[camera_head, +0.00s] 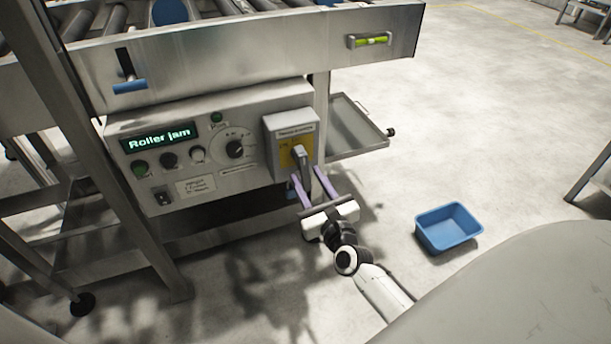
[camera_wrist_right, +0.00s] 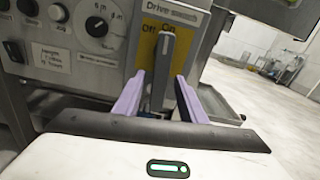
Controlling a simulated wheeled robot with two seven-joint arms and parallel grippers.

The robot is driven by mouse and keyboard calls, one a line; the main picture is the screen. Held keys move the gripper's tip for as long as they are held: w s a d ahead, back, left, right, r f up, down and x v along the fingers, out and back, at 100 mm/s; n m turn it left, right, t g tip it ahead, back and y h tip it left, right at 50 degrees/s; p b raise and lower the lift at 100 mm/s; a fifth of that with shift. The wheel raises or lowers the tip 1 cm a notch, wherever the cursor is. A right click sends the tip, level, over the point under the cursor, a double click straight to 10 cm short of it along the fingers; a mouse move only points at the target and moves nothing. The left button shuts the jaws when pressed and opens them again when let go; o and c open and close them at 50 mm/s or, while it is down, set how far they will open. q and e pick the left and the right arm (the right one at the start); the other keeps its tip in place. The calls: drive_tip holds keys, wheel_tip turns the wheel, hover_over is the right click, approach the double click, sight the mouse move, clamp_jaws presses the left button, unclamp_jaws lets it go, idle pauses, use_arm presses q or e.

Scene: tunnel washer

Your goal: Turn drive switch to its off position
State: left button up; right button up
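The drive switch (camera_head: 298,157) is a grey box with a yellow plate and a dark grey lever, at the right end of the control panel. In the right wrist view its lever (camera_wrist_right: 163,62) stands upright, its top close to the "On" label, with "Off" to the left. My right gripper (camera_head: 312,183) is open, its two purple fingers pointing at the switch. In the right wrist view the fingers (camera_wrist_right: 157,95) lie on either side of the lever's lower part; I cannot tell whether they touch it. My left gripper is not in view.
The control panel (camera_head: 165,205) has a display reading "Roller jam", several buttons and a dial (camera_head: 235,149). A metal tray (camera_head: 357,128) sticks out right of the switch. A blue bin (camera_head: 447,228) stands on the open floor to the right. A frame leg (camera_head: 100,150) rises at left.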

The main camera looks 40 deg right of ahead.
drive_tip(key=shift+x, duration=1.05)
drive_tip(key=shift+c, duration=0.3)
clamp_jaws()
